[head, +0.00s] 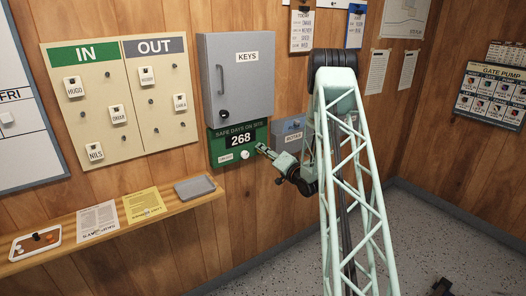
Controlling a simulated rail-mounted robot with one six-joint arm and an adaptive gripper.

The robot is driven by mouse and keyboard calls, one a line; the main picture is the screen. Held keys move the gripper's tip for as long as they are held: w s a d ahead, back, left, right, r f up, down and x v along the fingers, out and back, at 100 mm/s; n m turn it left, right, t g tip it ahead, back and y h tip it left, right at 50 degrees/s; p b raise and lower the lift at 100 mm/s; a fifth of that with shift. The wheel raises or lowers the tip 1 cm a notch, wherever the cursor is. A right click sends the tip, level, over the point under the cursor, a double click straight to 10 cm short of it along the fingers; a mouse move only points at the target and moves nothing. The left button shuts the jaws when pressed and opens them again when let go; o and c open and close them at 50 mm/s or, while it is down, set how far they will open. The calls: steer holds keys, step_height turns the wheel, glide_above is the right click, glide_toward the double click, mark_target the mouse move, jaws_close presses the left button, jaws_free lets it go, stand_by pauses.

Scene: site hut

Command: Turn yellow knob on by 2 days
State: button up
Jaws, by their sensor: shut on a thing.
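The green counter board (217,145) hangs on the wood wall under the grey key cabinet. It is headed "SAFE DAYS ON SITE" and reads 268. A white label sits at its lower left and a round white knob (245,155) at its lower middle. My gripper (262,148) reaches in from the right, at the board's right edge. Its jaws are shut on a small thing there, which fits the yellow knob. The jaws hide it, and I make out no yellow on the board.
The grey key cabinet (238,75) is just above the board. A grey-blue box (289,130) is right behind my gripper. A shelf (160,208) with papers and a grey tray (195,188) runs below left. An IN/OUT board (125,115) hangs left.

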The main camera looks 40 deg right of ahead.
steer(key=shift+m, duration=0.6)
steer(key=o, duration=0.8)
steer(key=shift+o, duration=0.2)
steer(key=shift+s, duration=0.15)
steer(key=s+a, duration=0.1)
steer(key=s, duration=1)
steer(key=shift+s, duration=0.3)
steer(key=shift+a, duration=0.1)
steer(key=shift+r, duration=0.1)
